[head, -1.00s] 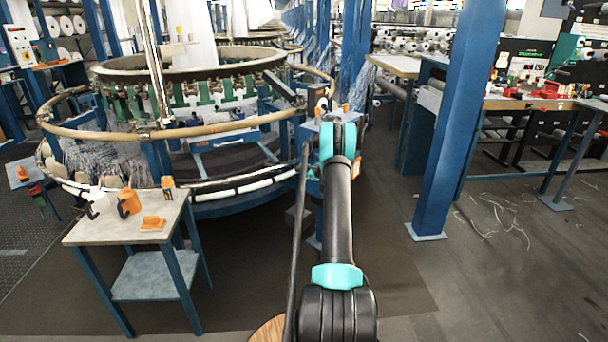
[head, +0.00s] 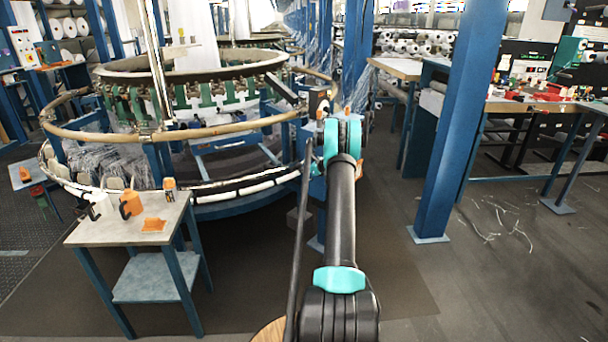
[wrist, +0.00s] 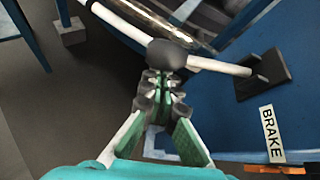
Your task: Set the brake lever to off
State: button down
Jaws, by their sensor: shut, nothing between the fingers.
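The brake lever shows in the wrist view as a white rod (wrist: 218,66) with a dark rounded knob (wrist: 168,55). Its right end meets a dark bracket (wrist: 264,75) on a blue panel, above a white label (wrist: 271,133) reading BRAKE. My gripper (wrist: 161,82) is shut and empty, with its fingertips just below the knob in the picture. I cannot tell whether they touch it. In the head view, my own arm hides the gripper, and I cannot make out the lever.
The circular loom (head: 200,135) stands at the left and centre. A small table (head: 105,232) with orange items is in front of it. A blue column (head: 450,130) and a workbench (head: 525,104) are at the right. Floor between my arm and the column is clear.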

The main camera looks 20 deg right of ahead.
jog(key=r+m, duration=0.1)
jog(key=r+y, duration=0.1)
jog(key=r+m+g+y, duration=0.1)
jog(key=r, duration=0.1)
jog(key=shift+s+a+r+m, duration=0.1)
jog(key=shift+s+a+m, duration=0.05)
jog(key=shift+a+m, duration=0.15)
jog(key=shift+w+d+r+m+g+y, duration=0.1)
jog(key=shift+d+r+m+g+y, duration=0.1)
jog(key=shift+r+m+y, duration=0.45)
jog(key=shift+w+d+r+m+g+y, duration=0.1)
jog(key=shift+r+m+g+y, duration=0.2)
jog(key=shift+r, duration=0.75)
jog(key=shift+d+r, duration=0.1)
send_near(298, 164)
jog(key=s, duration=0.2)
jog(key=s+d, duration=0.1)
jog(key=shift+r+n, duration=0.25)
jog(key=shift+r, duration=0.15)
